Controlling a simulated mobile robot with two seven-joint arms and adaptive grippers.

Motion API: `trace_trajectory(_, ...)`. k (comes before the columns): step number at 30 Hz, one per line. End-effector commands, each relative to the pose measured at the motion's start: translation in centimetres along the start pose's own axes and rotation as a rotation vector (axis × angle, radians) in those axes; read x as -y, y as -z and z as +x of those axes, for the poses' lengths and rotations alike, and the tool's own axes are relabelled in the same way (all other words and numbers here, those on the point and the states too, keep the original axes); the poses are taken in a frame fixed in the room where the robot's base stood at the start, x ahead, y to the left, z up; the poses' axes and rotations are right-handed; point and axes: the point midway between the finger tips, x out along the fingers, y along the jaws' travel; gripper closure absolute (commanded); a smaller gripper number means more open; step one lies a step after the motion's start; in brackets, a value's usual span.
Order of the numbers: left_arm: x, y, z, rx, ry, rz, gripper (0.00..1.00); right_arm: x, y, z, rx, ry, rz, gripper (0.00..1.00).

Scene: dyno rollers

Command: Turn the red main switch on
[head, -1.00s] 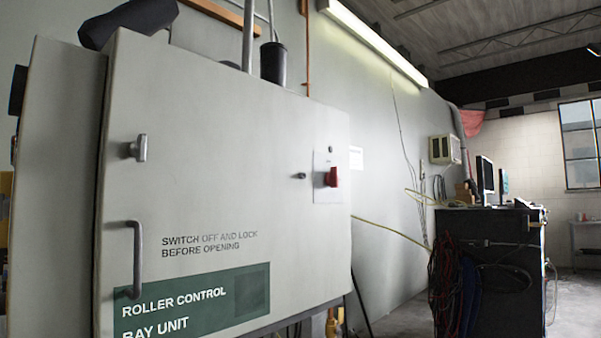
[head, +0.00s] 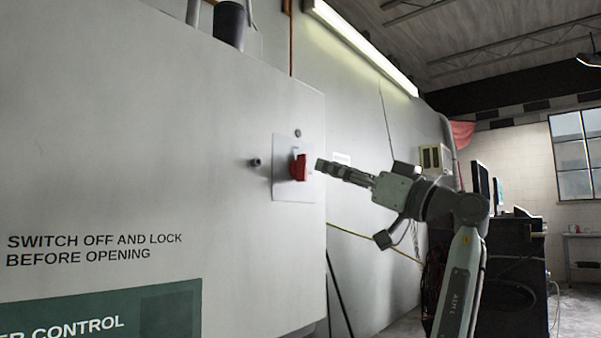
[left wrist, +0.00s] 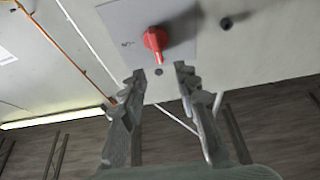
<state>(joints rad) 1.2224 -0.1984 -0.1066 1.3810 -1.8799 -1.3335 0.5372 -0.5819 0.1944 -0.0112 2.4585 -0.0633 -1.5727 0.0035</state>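The red main switch (head: 299,167) sits on a pale plate (head: 284,188) near the right edge of the grey cabinet door. Its handle looks roughly upright in the head view. My left gripper (head: 321,166) is just right of the switch, its fingers pointing at it. In the left wrist view the gripper (left wrist: 160,72) is open and empty. The red switch (left wrist: 155,39) lies just beyond the fingertips, roughly in line with the gap. Whether the fingers touch it cannot be told, but they look apart from it. My right gripper is not in view.
The cabinet door (head: 120,150) fills the left of the head view. A small lock knob (head: 255,162) sticks out left of the switch. A dark bench (head: 515,265) with monitors stands behind my arm on the right. A yellow cable (head: 375,243) hangs along the wall.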

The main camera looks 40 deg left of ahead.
Motion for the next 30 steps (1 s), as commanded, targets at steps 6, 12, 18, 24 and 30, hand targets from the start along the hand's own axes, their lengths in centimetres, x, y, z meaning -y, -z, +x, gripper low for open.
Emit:
trace_trajectory(6, 0.1, 0.2, 3.4, 0.001, 0.005, 0.000, 0.69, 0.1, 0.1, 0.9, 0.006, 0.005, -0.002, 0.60)
trace_trajectory(12, 0.1, 0.1, 6.2, 0.000, 0.002, 0.002, 0.69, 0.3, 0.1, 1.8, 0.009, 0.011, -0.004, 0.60)
trace_trajectory(18, 0.0, 0.0, 7.4, 0.000, 0.000, 0.001, 0.69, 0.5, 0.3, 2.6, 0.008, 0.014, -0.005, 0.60)
trace_trajectory(24, 0.0, 0.0, 7.4, 0.000, 0.000, 0.001, 0.69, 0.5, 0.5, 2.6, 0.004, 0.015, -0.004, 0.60)
trace_trajectory(30, 0.0, 0.0, 7.4, 0.000, 0.000, 0.002, 0.90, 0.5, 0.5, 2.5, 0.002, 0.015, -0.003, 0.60)
